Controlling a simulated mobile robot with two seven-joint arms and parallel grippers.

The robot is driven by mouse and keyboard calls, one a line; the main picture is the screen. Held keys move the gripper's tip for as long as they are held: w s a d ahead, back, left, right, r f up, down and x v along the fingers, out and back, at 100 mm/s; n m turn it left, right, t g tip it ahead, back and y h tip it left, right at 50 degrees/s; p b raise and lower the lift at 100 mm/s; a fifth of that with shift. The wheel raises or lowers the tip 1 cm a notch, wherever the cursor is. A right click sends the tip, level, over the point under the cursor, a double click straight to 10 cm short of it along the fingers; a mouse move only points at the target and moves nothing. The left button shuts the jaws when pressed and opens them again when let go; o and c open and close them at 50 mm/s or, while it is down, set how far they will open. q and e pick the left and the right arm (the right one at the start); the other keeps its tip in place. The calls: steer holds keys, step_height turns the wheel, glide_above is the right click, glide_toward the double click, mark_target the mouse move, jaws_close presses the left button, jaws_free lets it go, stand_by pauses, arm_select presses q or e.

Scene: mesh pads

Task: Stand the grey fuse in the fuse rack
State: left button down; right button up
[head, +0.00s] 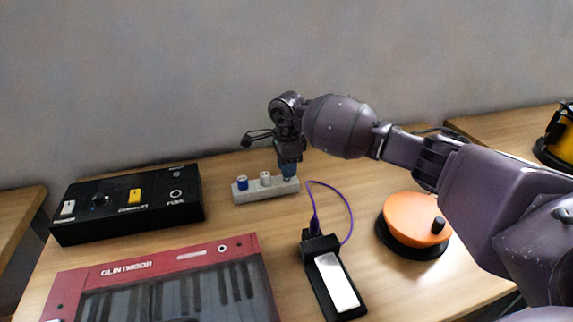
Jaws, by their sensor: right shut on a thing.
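The fuse rack (251,196) is a pale grey bar on the wooden table, below the middle of the wall. A blue fuse (242,183) stands at its left end and a whitish fuse (265,178) stands in its middle. My right gripper (289,174) points down over the rack's right end. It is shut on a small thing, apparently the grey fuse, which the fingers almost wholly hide. I cannot tell whether that fuse is seated in the rack or just above it. My left gripper is not in view.
A black control box (130,210) lies left of the rack, a red keyboard (170,265) in front. A black device with a white panel (336,282) and purple cable (348,212) lies front right. An orange domed object (412,218) stands under my right arm.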

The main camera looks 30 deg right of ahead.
steer(key=shift+f+b, duration=0.3)
steer(key=shift+f, duration=0.55)
steer(key=o, duration=1)
steer(key=shift+o, duration=0.2)
step_height(320, 180, up, 10)
steer(key=shift+f+p, duration=0.1)
steer(key=shift+p, duration=0.6)
steer(key=shift+r, duration=0.45)
steer(key=shift+r, duration=0.1)
